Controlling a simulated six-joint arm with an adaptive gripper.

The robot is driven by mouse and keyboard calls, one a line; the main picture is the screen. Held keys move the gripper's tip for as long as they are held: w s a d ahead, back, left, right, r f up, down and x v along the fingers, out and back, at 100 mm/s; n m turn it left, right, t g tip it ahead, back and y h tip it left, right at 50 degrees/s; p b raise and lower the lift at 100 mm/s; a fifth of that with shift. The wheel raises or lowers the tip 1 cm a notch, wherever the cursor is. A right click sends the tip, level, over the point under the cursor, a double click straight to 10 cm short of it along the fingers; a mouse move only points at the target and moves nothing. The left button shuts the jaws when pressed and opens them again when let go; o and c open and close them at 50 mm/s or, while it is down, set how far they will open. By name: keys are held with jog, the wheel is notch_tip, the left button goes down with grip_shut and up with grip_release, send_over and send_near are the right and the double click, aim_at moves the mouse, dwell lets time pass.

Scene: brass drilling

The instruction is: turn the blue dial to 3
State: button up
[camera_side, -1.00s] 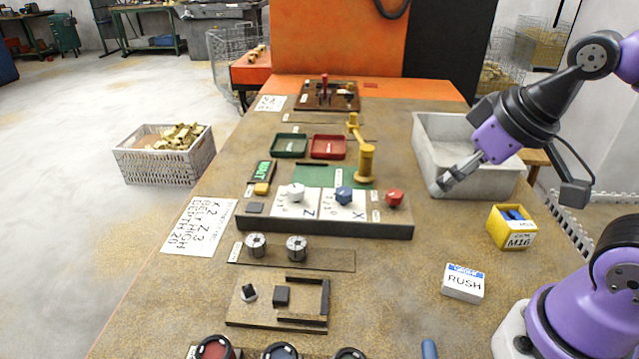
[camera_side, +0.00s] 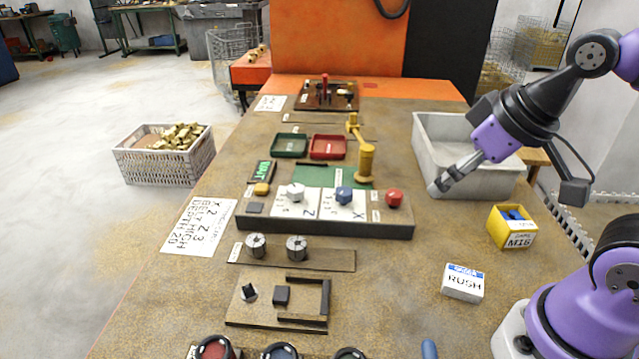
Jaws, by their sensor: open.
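The blue dial (camera_side: 344,195) sits on a white plate marked X on the control panel (camera_side: 325,229). Its pointer setting is too small to read. A white dial (camera_side: 296,192) on a plate marked Z is to its left, and a red knob (camera_side: 394,197) is to its right. My gripper (camera_side: 437,189) is open and empty. It hangs to the right of the panel, in front of the grey bin, apart from the blue dial.
A yellow post with an arm (camera_side: 365,162) stands just behind the blue dial. The grey bin (camera_side: 425,150), a yellow M16 box (camera_side: 511,228) and a RUSH box (camera_side: 463,283) are on the right. A handwritten sheet (camera_side: 199,227) lies left. Table between panel and RUSH box is clear.

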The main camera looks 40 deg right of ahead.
jog(key=w+r+n+g, duration=0.2)
jog(key=w+r+n, duration=0.1)
jog(key=w+n, duration=0.15)
jog(key=n+g, duration=0.4)
jog(key=n, duration=0.7)
send_over(342, 191)
notch_tip(342, 191, down, 5)
jog(key=shift+m, duration=0.25)
notch_tip(342, 191, down, 10)
jog(key=shift+r, duration=0.1)
grip_shut()
